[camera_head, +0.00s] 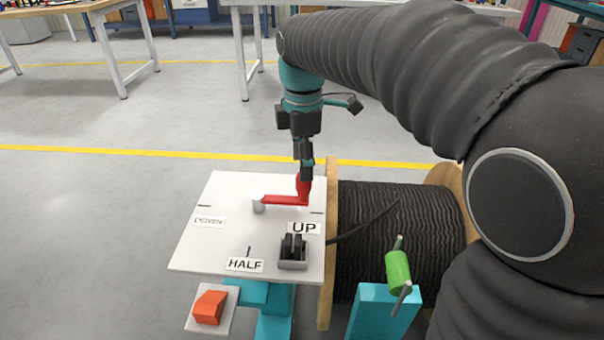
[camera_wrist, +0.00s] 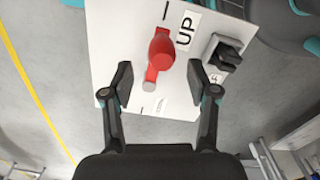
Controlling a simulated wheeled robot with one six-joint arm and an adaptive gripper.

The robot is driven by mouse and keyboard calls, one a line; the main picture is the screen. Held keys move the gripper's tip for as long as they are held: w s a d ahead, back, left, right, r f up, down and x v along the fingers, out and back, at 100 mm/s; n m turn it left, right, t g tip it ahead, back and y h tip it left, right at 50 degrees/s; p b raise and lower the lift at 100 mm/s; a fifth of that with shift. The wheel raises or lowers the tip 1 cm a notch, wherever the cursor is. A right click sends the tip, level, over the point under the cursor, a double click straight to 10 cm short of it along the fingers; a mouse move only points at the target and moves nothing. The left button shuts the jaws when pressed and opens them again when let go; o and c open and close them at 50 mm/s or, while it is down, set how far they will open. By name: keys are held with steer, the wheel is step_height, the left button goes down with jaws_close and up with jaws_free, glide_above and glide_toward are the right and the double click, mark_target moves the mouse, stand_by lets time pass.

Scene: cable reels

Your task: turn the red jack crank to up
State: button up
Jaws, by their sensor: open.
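The red crank (camera_head: 285,200) sits on a white panel (camera_head: 225,245). Its arm runs right from a grey hub (camera_head: 258,205), and its upright red handle stands at the outer end. The arm points close to the tick by the UP label (camera_head: 304,228); I cannot tell if it lines up exactly. My gripper (camera_head: 306,172) is over the handle end, pointing down. In the wrist view my gripper (camera_wrist: 159,82) is open, with a finger on each side of the crank (camera_wrist: 161,52) and gaps on both sides. The handle top is partly hidden in the head view.
A black switch (camera_head: 293,247) stands on the panel beside the HALF label (camera_head: 244,265). A cable reel (camera_head: 385,225) is right of the panel. A green roller (camera_head: 398,271) and an orange-red block (camera_head: 209,307) are nearer. The floor left is clear.

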step_height(320, 180, up, 7)
steer(key=shift+r, duration=0.15)
steer(key=shift+d, duration=0.1)
stand_by(0.3)
steer(key=s+d+f+m+t, duration=0.1)
steer(key=s+d+f+m, duration=0.2)
steer(key=s+m, duration=0.3)
steer(key=s+d+f+m+t, duration=0.2)
steer(key=s+d+f+m, duration=0.2)
steer(key=s+d+m, duration=0.2)
steer(key=s+d+f+m+t, duration=0.2)
steer(key=s+d+f+m, duration=0.2)
steer(key=s+d+m, duration=0.1)
steer(key=shift+s+d+m, duration=0.2)
steer(key=shift+s+m, duration=0.45)
steer(key=shift+m, duration=0.45)
steer(key=shift+s+d+f+m+t, duration=0.1)
steer(key=shift+s+f+m+t, duration=0.25)
steer(key=shift+f+m, duration=0.1)
